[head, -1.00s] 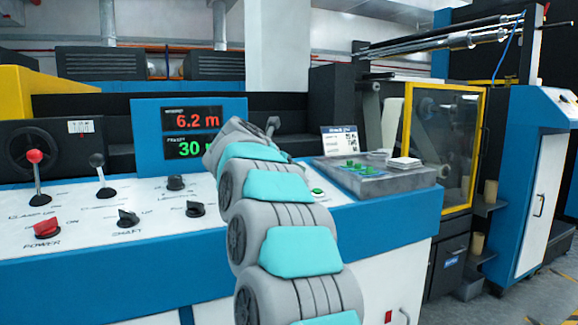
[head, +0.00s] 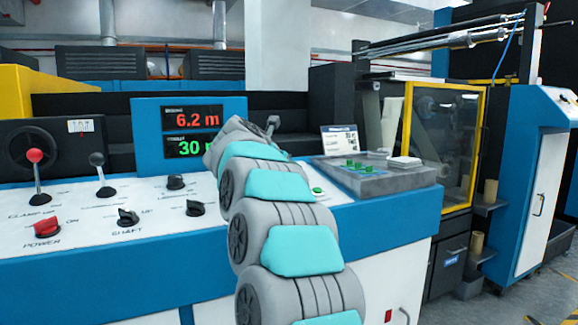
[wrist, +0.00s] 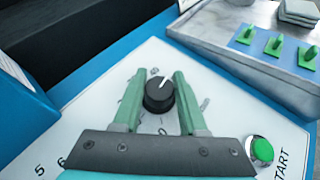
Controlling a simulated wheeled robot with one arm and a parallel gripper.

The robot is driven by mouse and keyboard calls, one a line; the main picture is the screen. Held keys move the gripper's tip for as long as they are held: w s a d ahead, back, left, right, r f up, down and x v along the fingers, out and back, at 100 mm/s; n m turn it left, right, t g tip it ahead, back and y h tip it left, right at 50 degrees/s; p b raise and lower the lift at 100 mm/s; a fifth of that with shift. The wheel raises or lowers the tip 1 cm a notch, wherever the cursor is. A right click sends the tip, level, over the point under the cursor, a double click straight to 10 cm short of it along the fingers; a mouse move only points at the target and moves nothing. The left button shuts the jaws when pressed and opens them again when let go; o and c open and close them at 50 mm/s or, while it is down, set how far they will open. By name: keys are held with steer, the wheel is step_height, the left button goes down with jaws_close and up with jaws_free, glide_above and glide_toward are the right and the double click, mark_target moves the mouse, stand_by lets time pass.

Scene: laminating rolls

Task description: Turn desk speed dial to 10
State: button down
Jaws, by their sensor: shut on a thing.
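The speed dial (wrist: 159,97) is a round black knob with a white pointer line, on the white desk panel in the middle of the wrist view. Its pointer aims up and slightly right in that view. Small marks ring it, too small or too covered to read surely. My gripper (wrist: 159,80) has its two green fingers on either side of the knob and is shut on it. In the head view my grey and turquoise arm reaches over the desk and hides the dial and gripper.
A green START button (wrist: 261,149) is right of my gripper. A grey tray with green knobs (head: 372,178) stands to the right. Left on the desk are the red power switch (head: 46,228), the shaft switch (head: 128,218) and two levers. The display (head: 190,135) shows 6.2 m; its lower line is partly hidden.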

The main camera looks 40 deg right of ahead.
steer(key=shift+a+n+t+y, duration=0.15)
steer(key=shift+n+t+y, duration=0.25)
steer(key=shift+n+t, duration=0.2)
steer(key=shift+n+t+b, duration=0.4)
steer(key=shift+n+t, duration=0.1)
steer(key=shift+r+n+t+y, duration=0.15)
steer(key=shift+n+t+y, duration=1)
steer(key=shift+n, duration=0.35)
steer(key=shift+w+n+t+y+p, duration=0.1)
steer(key=shift+n+t+y+p, duration=0.3)
steer(key=shift+n+t+y, duration=1.05)
steer(key=shift+n+y, duration=0.4)
steer(key=shift+n, duration=0.35)
steer(key=shift+n+t+y, duration=0.6)
steer(key=shift+n+y, duration=1.9)
steer(key=shift+n, duration=0.1)
steer(key=shift+n+y, duration=0.7)
steer(key=shift+y, duration=0.1)
steer(key=shift+n+g+y, duration=0.3)
steer(key=shift+n+y, duration=1)
steer(key=shift+n+g+y, duration=0.4)
steer(key=shift+n+y, duration=0.4)
steer(key=shift+n, duration=0.1)
